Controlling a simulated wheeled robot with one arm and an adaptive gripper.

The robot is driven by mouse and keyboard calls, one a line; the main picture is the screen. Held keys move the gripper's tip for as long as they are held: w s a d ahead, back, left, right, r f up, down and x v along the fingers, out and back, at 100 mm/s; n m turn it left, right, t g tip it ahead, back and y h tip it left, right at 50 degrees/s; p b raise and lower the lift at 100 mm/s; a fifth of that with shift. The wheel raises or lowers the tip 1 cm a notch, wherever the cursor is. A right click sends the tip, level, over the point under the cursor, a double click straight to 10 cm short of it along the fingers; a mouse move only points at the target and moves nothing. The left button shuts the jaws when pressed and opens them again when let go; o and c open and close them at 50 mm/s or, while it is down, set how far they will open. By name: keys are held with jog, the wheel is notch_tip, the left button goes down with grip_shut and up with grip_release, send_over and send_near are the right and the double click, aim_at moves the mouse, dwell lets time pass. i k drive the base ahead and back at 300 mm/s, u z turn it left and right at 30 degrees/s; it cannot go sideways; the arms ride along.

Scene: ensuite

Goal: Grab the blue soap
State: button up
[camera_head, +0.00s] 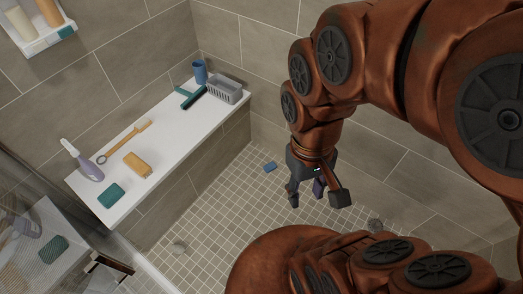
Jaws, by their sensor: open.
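A small blue block (270,166), which looks like the blue soap, lies on the tiled shower floor left of my gripper. My gripper (317,196) hangs from the copper-coloured arm, pointing down. Its dark fingers are spread and nothing shows between them. In the picture it is to the right of the blue block and a little lower, and it is not touching it. I cannot tell its exact height above the floor.
A white bench (175,135) along the wall holds a teal block (111,195), a yellow-orange brush (137,164), a long-handled brush (128,138), an electric toothbrush (86,165), a squeegee (193,98), a blue cup (200,72) and a grey basket (224,90). Open floor surrounds the blue block.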

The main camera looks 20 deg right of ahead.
aim_at(268, 168)
jog(key=i, duration=0.6)
jog(key=u, duration=1.7)
jog(key=i, duration=0.8)
jog(key=z, duration=2.2)
